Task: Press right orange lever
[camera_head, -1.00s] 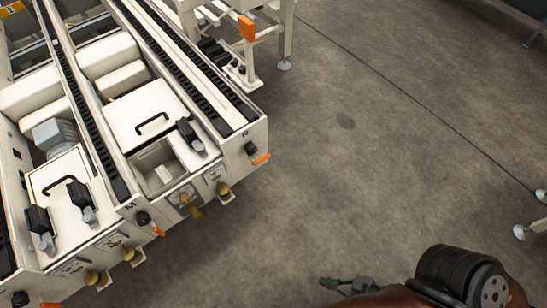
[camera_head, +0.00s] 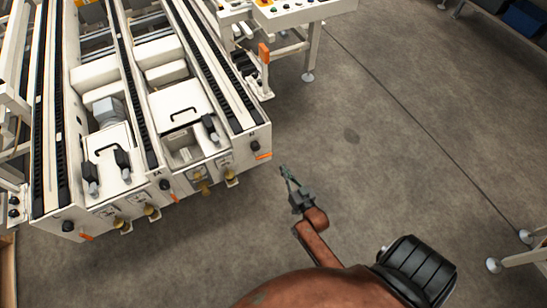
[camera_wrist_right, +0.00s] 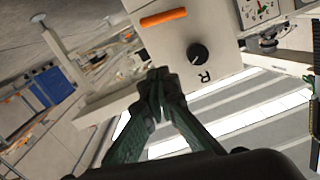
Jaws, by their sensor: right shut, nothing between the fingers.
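The right orange lever (camera_head: 263,156) sticks out from the front right corner of the cream machine, below a black knob (camera_head: 255,146). In the right wrist view the orange lever (camera_wrist_right: 163,17) lies near the top, left of the black knob (camera_wrist_right: 198,54) and a letter R on the panel. My right gripper (camera_head: 284,172) is a short way right of and below the lever in the head view, apart from it. In the right wrist view its fingertips (camera_wrist_right: 158,75) are together and empty, pointing toward the panel. My left gripper is not in view.
The cream conveyor machine (camera_head: 205,150) has other orange levers, including a middle one (camera_head: 166,186) and a left one (camera_head: 86,236). Brass fittings (camera_head: 204,188) stick out along its front. A control desk (camera_head: 300,10) stands behind. The floor (camera_head: 390,150) to the right is clear.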

